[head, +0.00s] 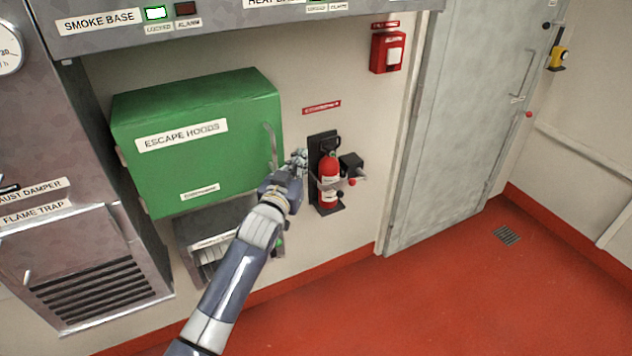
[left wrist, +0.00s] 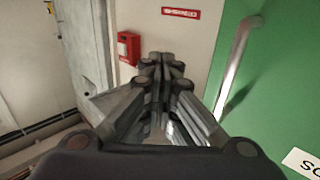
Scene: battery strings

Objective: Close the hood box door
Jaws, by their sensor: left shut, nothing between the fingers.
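The green hood box (head: 200,165), labelled ESCAPE HOODS, hangs on the wall left of centre in the head view. Its front door looks flush or nearly so; I cannot tell whether a gap is left. A pale vertical handle (head: 271,145) sits at the door's right edge. My left gripper (head: 299,160) is shut and empty, just right of the handle and apart from it. In the left wrist view, the shut fingers (left wrist: 162,68) point toward the wall, with the handle (left wrist: 236,68) and green door (left wrist: 285,85) to their right. My right gripper is out of view.
A red extinguisher (head: 329,180) on a dark bracket is close right of my left gripper. A grey vent box (head: 205,222) is below the hood box. A grey metal cabinet (head: 75,180) stands left, a grey door (head: 455,130) right. The red floor (head: 440,300) is clear.

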